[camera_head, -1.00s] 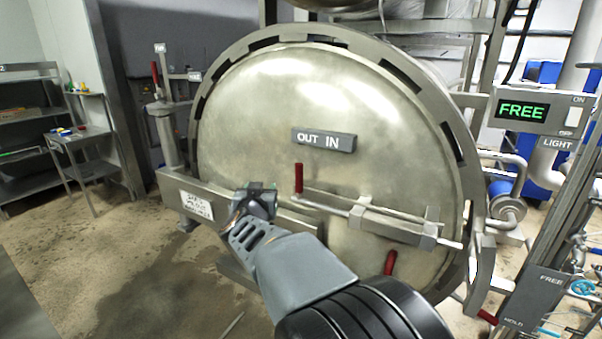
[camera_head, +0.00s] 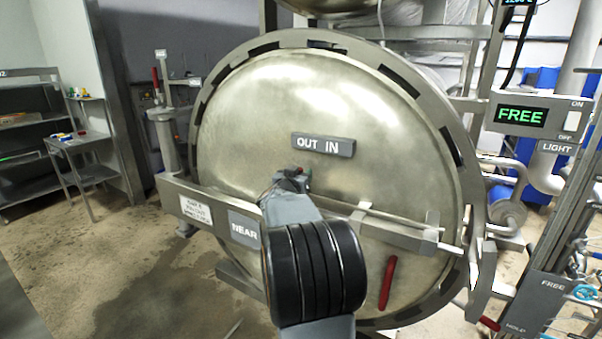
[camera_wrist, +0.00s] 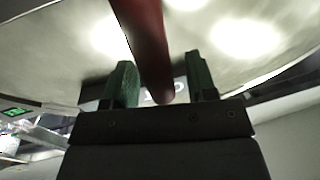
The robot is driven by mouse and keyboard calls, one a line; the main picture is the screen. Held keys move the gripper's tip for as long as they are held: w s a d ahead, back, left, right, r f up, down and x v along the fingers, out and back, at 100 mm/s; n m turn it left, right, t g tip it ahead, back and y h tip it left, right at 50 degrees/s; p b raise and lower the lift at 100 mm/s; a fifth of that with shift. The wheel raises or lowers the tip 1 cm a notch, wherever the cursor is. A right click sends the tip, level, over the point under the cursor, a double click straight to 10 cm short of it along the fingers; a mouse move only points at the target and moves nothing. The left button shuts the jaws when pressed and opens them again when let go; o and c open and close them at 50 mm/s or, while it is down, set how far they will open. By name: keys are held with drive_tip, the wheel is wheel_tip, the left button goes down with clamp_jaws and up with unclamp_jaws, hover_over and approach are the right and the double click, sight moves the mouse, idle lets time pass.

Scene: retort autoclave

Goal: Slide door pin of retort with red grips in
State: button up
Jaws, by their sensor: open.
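The retort's round metal door (camera_head: 400,120) fills the middle of the head view, with an "OUT IN" plate (camera_head: 323,145) on it. The door pin's rod (camera_head: 400,217) lies along the crossbar, right of my arm. Its upright red grip (camera_wrist: 148,45) shows in the wrist view between the two green fingers of my gripper (camera_wrist: 158,80). The fingers are open, one on each side of the grip; I cannot tell whether either touches it. In the head view my gripper (camera_head: 292,177) is at the grip's place on the door and hides most of it.
Another red grip (camera_head: 387,282) is lower on the door. A "NEAR" plate (camera_head: 244,230) is on the crossbar. A panel reads "FREE" (camera_head: 522,115) at the right. A post with a red handle (camera_head: 156,82) stands left.

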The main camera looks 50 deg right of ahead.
drive_tip(key=shift+x, duration=0.8)
drive_tip(key=shift+c, duration=0.4)
clamp_jaws()
drive_tip(key=shift+s, duration=0.1)
